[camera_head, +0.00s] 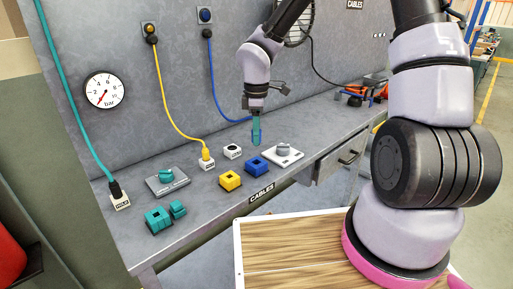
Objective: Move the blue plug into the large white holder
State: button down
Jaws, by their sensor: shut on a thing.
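My gripper (256,116) hangs pointing down over the back part of the bench, shut, with a teal upright piece at its tip. The blue cable (213,85) runs from the wall socket down to the gripper's fingers. The blue plug at its end is mostly hidden there, and its shape is hard to make out. A white holder (232,152) with a dark round opening stands on the bench, lower and to the left of the gripper, apart from it. Another white holder (208,163) has the yellow cable's plug in it.
A blue block (256,166), a yellow block (230,181) and a teal block (157,220) stand along the front of the bench. A white plate (290,158) with a grey knob lies right of the blue block. The yellow cable (164,100) hangs left of the blue one.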

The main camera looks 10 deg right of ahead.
notch_tip(320, 180, up, 2)
jog(key=shift+r, duration=0.1)
jog(key=shift+f, duration=1.2)
